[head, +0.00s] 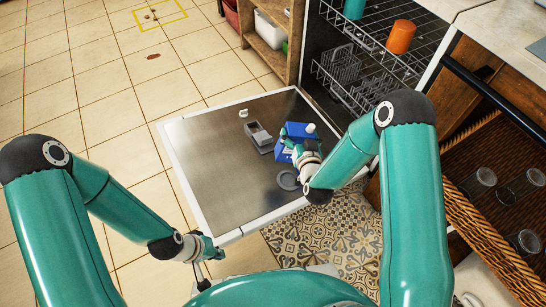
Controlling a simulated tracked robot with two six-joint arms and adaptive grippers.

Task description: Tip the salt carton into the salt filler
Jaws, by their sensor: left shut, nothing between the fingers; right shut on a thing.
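The blue salt carton (297,131) is over the open dishwasher door, with a pale spot at its upper right. My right gripper (302,155) is shut on the carton; the arm hides part of the grip. A round grey fitting (288,180), perhaps the salt filler, shows on the door just below the carton in the picture. I cannot tell whether it is open or whether any salt is flowing. My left gripper (205,258) is shut and empty, low beside the door's near left corner.
The steel door (215,155) lies flat with a grey dispenser (258,137) and a small white object (243,113) on it. Dishwasher racks (345,75) hold an orange cup (400,37). A wicker basket (490,235) with glasses is at right. Floor at left is mostly clear.

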